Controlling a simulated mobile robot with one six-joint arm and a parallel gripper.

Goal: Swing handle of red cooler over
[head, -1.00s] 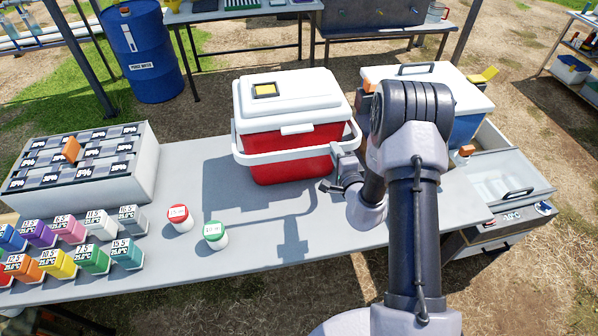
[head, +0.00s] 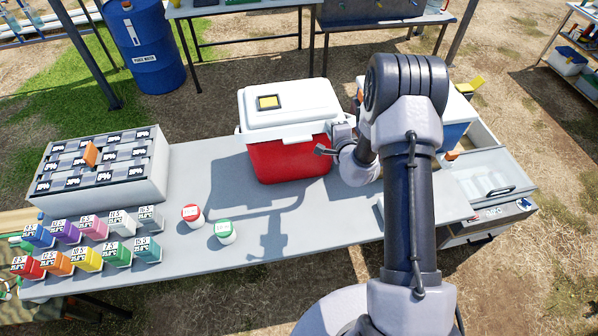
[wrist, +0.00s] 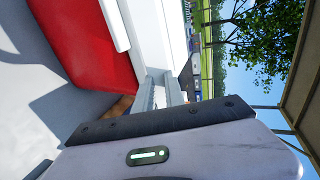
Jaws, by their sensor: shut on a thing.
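The red cooler (head: 288,162) with a white lid (head: 290,103) stands upright on the grey table, lid closed. Its white handle (head: 283,134) runs across the front at about the height of the lid's lower edge. My gripper (head: 338,127) is at the cooler's front right corner, shut on the handle. In the wrist view, the gripper fingers (wrist: 160,90) close on the white handle bar beside the red cooler wall (wrist: 75,45). My arm hides the handle's right side.
Colored boxes (head: 90,260) and a white rack (head: 105,170) fill the table's left end. A blue cooler (head: 455,130) is behind my arm.

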